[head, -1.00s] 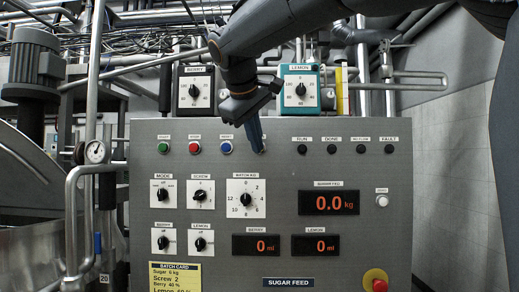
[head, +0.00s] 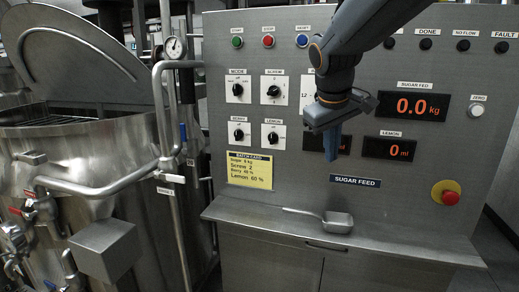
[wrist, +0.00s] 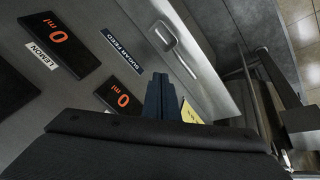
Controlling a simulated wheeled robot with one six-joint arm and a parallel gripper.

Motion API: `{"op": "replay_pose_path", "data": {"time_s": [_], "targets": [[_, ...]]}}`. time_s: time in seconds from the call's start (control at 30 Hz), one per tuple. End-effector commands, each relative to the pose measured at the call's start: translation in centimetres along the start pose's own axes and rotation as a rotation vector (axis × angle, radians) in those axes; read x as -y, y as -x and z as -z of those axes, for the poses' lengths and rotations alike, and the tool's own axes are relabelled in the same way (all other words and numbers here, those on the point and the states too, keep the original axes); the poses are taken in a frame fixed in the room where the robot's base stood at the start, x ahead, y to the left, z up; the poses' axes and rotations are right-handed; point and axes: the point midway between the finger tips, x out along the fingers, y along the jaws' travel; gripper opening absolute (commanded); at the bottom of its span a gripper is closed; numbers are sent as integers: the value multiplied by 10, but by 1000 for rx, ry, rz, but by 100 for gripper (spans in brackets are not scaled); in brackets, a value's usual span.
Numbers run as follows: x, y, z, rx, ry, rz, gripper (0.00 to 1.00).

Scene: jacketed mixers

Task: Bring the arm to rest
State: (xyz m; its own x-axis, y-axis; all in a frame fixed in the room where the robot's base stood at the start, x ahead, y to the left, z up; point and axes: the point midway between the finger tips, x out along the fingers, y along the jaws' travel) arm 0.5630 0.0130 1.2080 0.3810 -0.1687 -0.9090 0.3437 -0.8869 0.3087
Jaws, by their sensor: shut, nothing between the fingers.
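My arm reaches in from the upper right in the head view. My gripper (head: 332,142) points down in front of the grey control panel (head: 210,35), apart from it as far as I can see. Its fingers are shut with nothing between them; they also show in the wrist view (wrist: 161,95). The arm hides part of the batch dial and the berry display. The sugar feed display (head: 416,107) reads 0.0 kg and the lemon display (head: 394,148) reads 0 ml.
A metal scoop (head: 332,220) lies on the shelf (head: 400,240) below the panel. A steel vessel (head: 100,200) with a raised lid (head: 85,55) and pipes stands at left. A red emergency button (head: 450,197) sticks out at lower right. The panel carries knobs and a yellow batch card (head: 250,171).

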Motion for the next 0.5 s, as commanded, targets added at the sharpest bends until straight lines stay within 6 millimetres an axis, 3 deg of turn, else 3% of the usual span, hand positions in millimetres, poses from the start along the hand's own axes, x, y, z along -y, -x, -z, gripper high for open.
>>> {"op": "replay_pose_path", "data": {"time_s": [0.03, 0.2, 0.4, 0.5], "targets": [[13, -25, -25, 33, -34, 35, 0], [62, -90, -109, 120, -178, 142, 0], [108, -130, -197, 210, -342, 212, 0], [121, -138, -222, 236, -392, 226, 0]]}}
